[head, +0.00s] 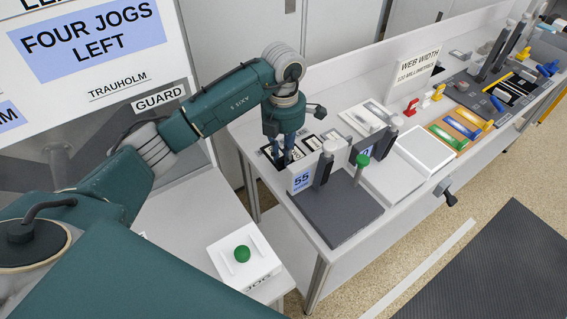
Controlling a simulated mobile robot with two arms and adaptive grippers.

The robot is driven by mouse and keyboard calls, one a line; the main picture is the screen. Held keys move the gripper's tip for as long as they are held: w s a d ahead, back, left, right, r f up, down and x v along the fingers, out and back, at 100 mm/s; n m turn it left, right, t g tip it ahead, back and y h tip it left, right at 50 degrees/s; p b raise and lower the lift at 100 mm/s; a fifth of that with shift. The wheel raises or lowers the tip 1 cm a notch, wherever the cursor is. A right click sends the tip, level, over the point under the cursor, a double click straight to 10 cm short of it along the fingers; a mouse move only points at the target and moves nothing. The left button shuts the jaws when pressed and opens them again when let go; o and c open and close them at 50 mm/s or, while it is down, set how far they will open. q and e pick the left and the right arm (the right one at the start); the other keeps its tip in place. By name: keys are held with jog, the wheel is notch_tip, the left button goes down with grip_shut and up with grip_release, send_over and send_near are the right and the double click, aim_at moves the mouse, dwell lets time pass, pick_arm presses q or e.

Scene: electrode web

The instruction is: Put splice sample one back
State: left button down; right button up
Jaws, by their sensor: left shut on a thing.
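Several dark-framed pale cards lie in a row beside the fingers, the clearest being a card (314,143) just to the right. I cannot read any sample number on them. My right gripper is not in view.
A dark plate (338,214) with upright posts and a green knob (362,160) stands in front of the gripper. Farther right are a white pad (425,150), coloured blocks and a WEB WIDTH sign (417,68). A green button box (243,256) stands lower left.

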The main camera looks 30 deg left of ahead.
pick_arm(q)
jog(key=shift+f, duration=0.55)
notch_tip(320, 180, down, 4)
jog(key=shift+r+p, duration=0.1)
jog(key=shift+p, duration=0.4)
jog(key=c, duration=1.6)
grip_release()
jog(key=shift+c, duration=0.2)
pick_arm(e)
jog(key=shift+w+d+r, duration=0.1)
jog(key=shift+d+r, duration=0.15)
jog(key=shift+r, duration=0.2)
